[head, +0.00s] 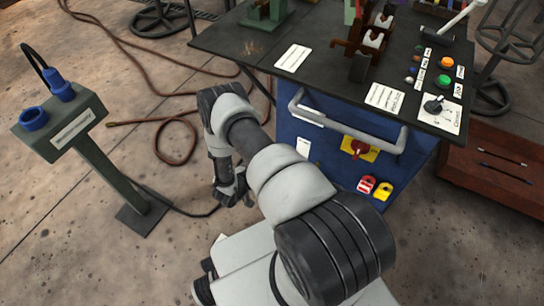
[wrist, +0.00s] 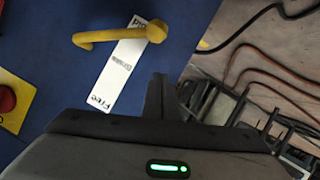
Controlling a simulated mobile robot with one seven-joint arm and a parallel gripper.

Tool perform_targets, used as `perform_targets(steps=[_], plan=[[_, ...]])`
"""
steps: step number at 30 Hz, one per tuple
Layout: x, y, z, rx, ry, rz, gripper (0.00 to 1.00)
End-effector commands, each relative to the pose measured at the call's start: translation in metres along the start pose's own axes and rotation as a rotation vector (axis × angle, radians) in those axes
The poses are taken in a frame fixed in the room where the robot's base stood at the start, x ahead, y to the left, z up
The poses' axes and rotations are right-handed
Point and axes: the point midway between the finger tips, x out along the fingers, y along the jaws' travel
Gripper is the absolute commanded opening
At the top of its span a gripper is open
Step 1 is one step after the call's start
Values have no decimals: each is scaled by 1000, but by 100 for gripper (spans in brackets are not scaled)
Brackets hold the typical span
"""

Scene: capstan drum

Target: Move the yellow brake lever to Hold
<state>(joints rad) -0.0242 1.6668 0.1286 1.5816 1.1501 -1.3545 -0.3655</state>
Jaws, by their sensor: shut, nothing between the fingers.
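The yellow brake lever (wrist: 112,36) shows in the wrist view on a blue panel. It is a bent bar with a round knob at its right end, and it crosses the upper part of a white label (wrist: 114,78). The label reads "Free" at its lower end, and its upper end carries text partly covered by the lever, seemingly "Hold". My gripper (wrist: 158,95) is shut and empty, just below the knob in the picture and apart from it. In the head view my gripper (head: 246,197) is low beside the blue cabinet. I cannot make out the lever there.
The blue cabinet (head: 335,125) has a grey rail (head: 345,125), a red switch on a yellow plate (head: 359,149), and red and yellow padlocks. A green pedestal (head: 60,125) stands left. Hoses lie on the floor. A brown box (head: 495,165) sits right.

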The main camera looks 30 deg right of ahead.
Motion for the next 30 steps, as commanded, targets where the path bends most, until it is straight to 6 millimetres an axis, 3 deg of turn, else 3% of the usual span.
perform_targets(steps=[3, 15, 30], plan=[[6, -5, 15, -87, 0, 37, 0], [18, -10, 43, -84, 0, 36, 0], [21, -10, 51, -84, -5, 37, 0]])
